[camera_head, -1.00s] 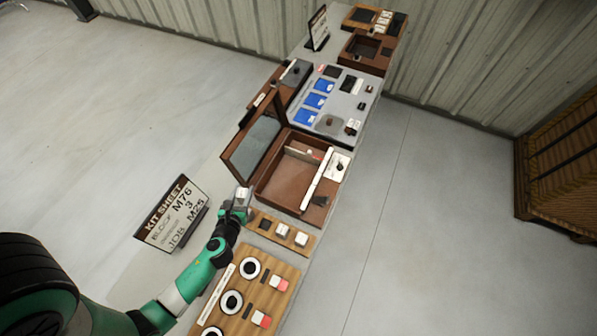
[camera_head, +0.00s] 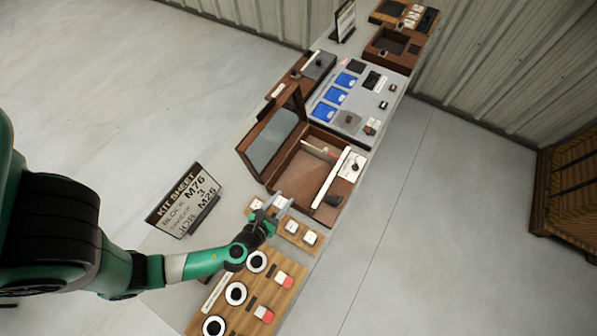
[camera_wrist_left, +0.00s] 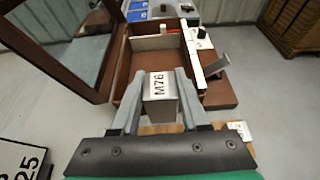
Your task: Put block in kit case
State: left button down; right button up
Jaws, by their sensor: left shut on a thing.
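My left gripper (camera_head: 276,206) is shut on a silver block, whose face reads M76 in the left wrist view (camera_wrist_left: 160,92). In the head view the gripper is over the front edge of the small wooden block rack, just short of the kit case. The brown kit case (camera_head: 277,178) stands with its lid (camera_head: 272,143) raised at the left. The case (camera_wrist_left: 122,82) lies beyond the block in the wrist view, its interior partly hidden by the block. The kit sheet (camera_head: 184,200) reads block M76. My right gripper is not in view.
Other blocks sit on the wooden rack (camera_head: 297,246). A wooden board (camera_head: 205,300) with several round rings and red-white pieces is in front. Behind the case are a grey tray (camera_head: 381,114) with blue pieces and further brown boxes. Open floor lies to the right.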

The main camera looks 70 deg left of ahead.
pick_arm(q)
jog(key=w+a+f+b, duration=0.2)
jog(key=w+a+f, duration=0.25)
jog(key=a, duration=0.25)
jog(key=b, duration=0.4)
send_over(292, 187)
jog(key=d, duration=0.1)
jog(key=f, duration=0.4)
jog(key=shift+s, duration=0.35)
jog(key=shift+w+a+r, duration=0.1)
jog(key=shift+w, duration=0.05)
jog(key=f+b, duration=0.3)
jog(key=f, duration=0.1)
jog(key=shift+w+a, duration=0.25)
jog(key=shift+a, duration=0.05)
jog(key=shift+f+b, duration=0.15)
jog(key=shift+b, duration=0.25)
jog(key=shift+s, duration=0.1)
jog(key=shift+r, duration=0.2)
jog(key=shift+f, duration=0.25)
jog(key=shift+c, duration=2)
grip_release()
jog(key=shift+r, duration=0.2)
